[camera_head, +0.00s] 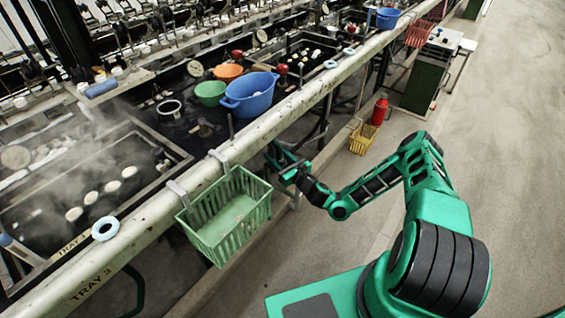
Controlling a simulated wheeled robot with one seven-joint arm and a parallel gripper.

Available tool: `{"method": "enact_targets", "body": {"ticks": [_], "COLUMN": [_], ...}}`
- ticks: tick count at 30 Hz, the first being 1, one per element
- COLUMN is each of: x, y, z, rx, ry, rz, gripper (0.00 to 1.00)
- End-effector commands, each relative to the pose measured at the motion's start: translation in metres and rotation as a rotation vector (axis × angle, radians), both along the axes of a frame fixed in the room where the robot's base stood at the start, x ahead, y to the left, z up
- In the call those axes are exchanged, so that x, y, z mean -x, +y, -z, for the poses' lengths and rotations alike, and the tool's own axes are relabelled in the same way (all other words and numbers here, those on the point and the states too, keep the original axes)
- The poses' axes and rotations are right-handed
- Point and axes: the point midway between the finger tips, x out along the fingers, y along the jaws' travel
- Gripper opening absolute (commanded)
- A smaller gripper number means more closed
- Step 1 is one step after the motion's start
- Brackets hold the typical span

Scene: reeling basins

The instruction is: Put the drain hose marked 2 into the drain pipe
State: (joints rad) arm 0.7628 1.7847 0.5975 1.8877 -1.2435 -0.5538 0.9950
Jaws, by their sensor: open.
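My gripper (275,157) is open, beside the long pale rail, to the right of the green hanging basket and partly in the shadow under the rail. I cannot make out anything between its fingers. I cannot pick out a drain hose marked 2 or read such a mark. A short pale piece (296,202) shows low beside my wrist; I cannot tell whether it is a hose or the drain pipe. Much of the space under the rail is dark, and my arm covers part of it.
The rail (140,232) runs diagonally along the steaming basins (90,185). A green basket (228,212) hangs from it, left of my gripper. A blue tub (249,95) stands behind. A yellow basket (362,138) and red flask (380,110) stand on the floor. The right floor is clear.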

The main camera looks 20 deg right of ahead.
Motion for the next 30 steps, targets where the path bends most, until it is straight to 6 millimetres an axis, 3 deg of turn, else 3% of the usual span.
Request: {"method": "enact_targets", "body": {"ticks": [6, 16, 21, 22, 23, 24, 26, 30], "x": [-0.015, -0.017, -0.017, -0.017, -0.017, -0.017, -0.017, -0.017], "y": [0.005, 0.006, 0.006, 0.006, 0.006, 0.006, 0.006, 0.006], "z": [0.000, 0.000, 0.000, 0.000, 0.000, 0.000, 0.000, -0.001], "rx": [0.001, 0.000, 0.000, 0.000, 0.000, 0.000, 0.000, 0.000], "ry": [0.000, 0.001, 0.001, 0.001, 0.001, 0.001, 0.001, 0.000], "rz": [0.001, 0.001, 0.001, 0.001, 0.001, 0.001, 0.001, 0.001], "gripper": [0.45, 0.45, 0.04, 0.00, 0.00, 0.18, 0.04, 0.03]}}
